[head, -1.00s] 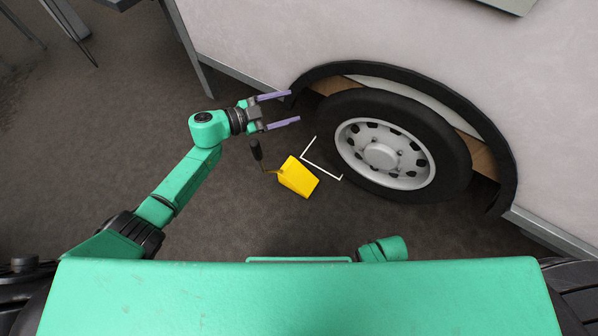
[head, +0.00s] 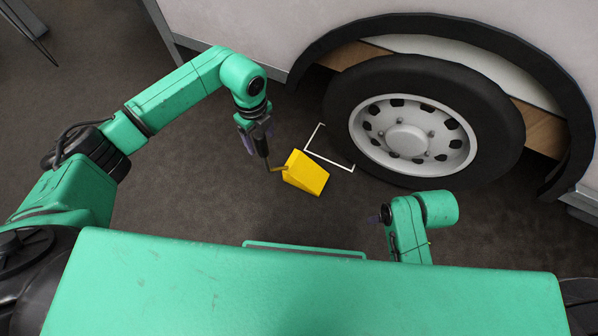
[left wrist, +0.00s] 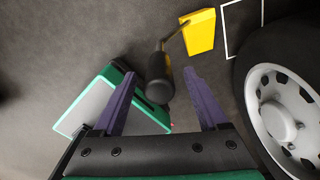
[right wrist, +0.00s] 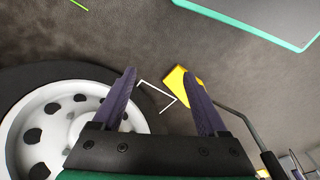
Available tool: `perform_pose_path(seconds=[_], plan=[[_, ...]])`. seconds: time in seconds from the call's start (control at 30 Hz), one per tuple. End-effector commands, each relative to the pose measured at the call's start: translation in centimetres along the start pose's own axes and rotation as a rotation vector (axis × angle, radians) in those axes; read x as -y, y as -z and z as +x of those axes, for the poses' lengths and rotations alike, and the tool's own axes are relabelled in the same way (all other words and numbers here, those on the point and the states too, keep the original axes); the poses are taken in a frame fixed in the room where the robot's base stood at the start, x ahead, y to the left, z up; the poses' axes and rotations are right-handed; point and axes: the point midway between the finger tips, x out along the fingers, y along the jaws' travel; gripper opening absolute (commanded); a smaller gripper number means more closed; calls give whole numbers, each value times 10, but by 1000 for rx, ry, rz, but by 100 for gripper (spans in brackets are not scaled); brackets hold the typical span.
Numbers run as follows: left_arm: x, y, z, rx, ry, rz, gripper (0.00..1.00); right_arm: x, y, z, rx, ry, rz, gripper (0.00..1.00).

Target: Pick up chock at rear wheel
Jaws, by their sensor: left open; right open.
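The yellow chock (head: 306,173) sits on the dark floor, left of the wheel (head: 411,126) and beside a white corner marking (head: 335,162). A thin bent rod with a black handle (head: 261,144) sticks out from its left side. My left gripper (head: 258,130) is open and points down above the handle. In the left wrist view the black handle (left wrist: 159,82) shows between the two purple fingers, and the chock (left wrist: 199,31) lies beyond. My right gripper (right wrist: 170,88) is open and empty. Its wrist view shows the chock (right wrist: 180,84) partly behind one finger and the wheel (right wrist: 55,125) at left.
The white vehicle body (head: 240,28) and its black wheel arch (head: 520,62) stand close behind the chock and marking. A metal leg (head: 165,32) stands at the upper left. The floor left of the handle is clear.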

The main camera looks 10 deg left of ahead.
Motion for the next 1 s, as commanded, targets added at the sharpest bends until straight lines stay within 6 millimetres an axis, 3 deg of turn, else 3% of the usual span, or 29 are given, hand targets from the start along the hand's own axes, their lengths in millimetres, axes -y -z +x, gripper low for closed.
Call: perform_pose_path(seconds=[0.03, 0.13, 0.37, 0.47, 0.57, 0.6, 1.0], plan=[[-2, 2, 15, -3, -4, 0, 76, 1, 0, -4, -6, 3, -2, 76], [-1, 2, 30, -2, -1, -1, 76, 2, 0, -18, -8, 7, -6, 76], [-1, 2, 33, -2, 0, 0, 76, 3, -1, -24, -7, 8, -7, 76], [-1, 2, 33, -2, 0, 0, 45, 3, -1, -24, -7, 8, -7, 76], [-1, 2, 33, -2, 0, 0, 7, 3, -1, -24, -8, 8, -7, 76], [-1, 2, 33, -2, 0, 0, 0, 3, -1, -24, -8, 8, -7, 76], [-1, 1, 32, -2, 0, 0, 0, 3, -1, -24, -8, 8, -7, 76]])
